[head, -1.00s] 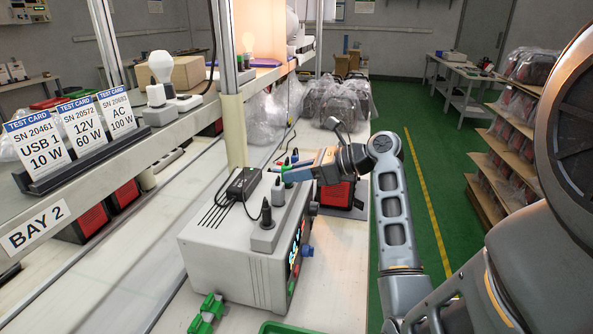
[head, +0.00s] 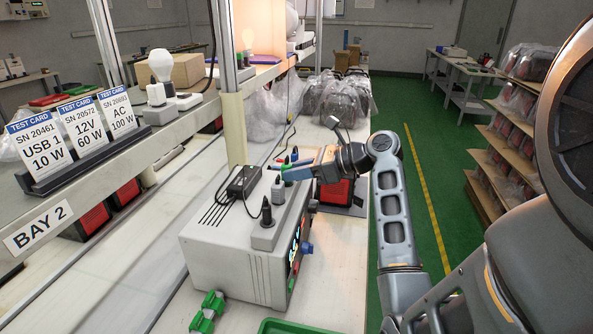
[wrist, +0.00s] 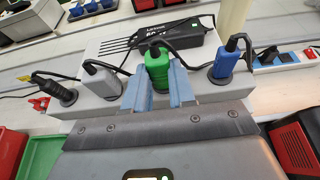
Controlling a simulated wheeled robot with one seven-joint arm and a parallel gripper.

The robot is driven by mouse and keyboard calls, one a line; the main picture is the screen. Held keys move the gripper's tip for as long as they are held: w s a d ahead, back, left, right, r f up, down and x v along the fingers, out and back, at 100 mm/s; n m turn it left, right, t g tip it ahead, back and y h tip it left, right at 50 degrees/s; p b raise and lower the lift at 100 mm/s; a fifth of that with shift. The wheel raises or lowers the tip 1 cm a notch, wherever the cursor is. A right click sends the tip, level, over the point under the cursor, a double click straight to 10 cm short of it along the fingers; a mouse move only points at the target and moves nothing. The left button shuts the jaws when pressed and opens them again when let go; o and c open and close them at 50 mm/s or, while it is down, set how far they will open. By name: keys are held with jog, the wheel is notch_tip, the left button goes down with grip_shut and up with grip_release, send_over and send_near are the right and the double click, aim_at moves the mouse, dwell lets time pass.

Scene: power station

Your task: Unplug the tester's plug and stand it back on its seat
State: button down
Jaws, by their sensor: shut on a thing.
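The tester (head: 235,268) is a grey box on the bench, with a row of plugs on its top ledge. In the wrist view a black plug (wrist: 52,88), a grey plug (wrist: 101,78), a green plug (wrist: 157,68) and a blue plug (wrist: 226,60) stand in line, each with a black cable. My gripper (wrist: 158,92) has its two light-blue fingers closed on the green plug from both sides. The green plug is upright; its lower end is hidden, so I cannot tell whether it touches its seat. In the head view my gripper (head: 287,175) reaches over the ledge from the right.
A black adapter (head: 243,181) lies on top of the tester. A red and black power station (head: 335,191) stands beyond it, under my wrist. Green connectors (head: 207,312) lie at the near bench edge. Test cards (head: 80,125) stand on the left shelf.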

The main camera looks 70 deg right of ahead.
jog(key=c, duration=0.9)
grip_release()
jog(key=shift+o, duration=0.2)
jog(key=v, duration=0.7)
jog(key=shift+s, duration=0.4)
jog(key=shift+r, duration=0.1)
